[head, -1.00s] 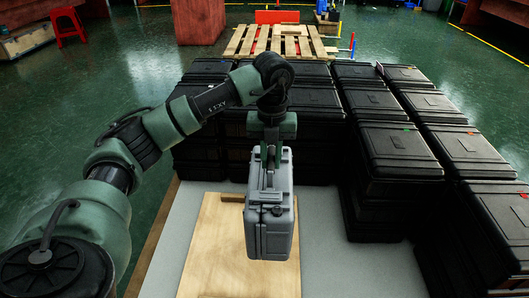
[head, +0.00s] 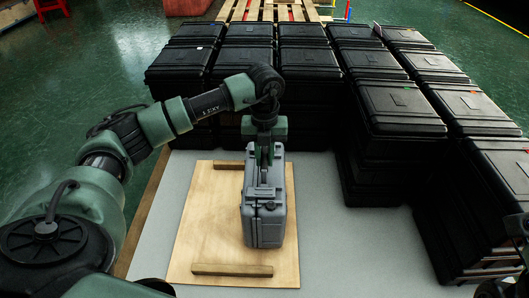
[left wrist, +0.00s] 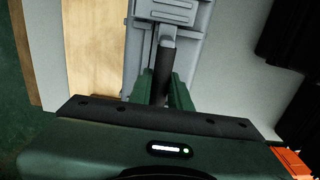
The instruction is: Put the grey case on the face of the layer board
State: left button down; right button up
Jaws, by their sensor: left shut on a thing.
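The grey case (head: 263,222) is upright over the right part of the layer board (head: 207,225), a pale plywood sheet with a wooden strip at its near end and another at its far end. I cannot tell whether the case's underside touches the board. My left gripper (head: 264,163) is above the case, shut on its top handle. In the left wrist view the gripper (left wrist: 162,88) has its fingers around the dark handle of the case (left wrist: 190,48), with the board (left wrist: 92,50) to the left. My right gripper is not in view.
The board lies on a light grey surface (head: 335,225). Stacks of black cases (head: 397,108) stand behind it and along the right side. A wooden pallet (head: 270,10) lies on the green floor beyond. The board's left part is clear.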

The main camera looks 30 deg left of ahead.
pick_arm(q)
jog(key=shift+r, duration=0.1)
jog(key=c, duration=1.7)
grip_release()
jog(key=shift+f, duration=0.25)
jog(key=o, duration=0.4)
jog(key=shift+r, duration=0.15)
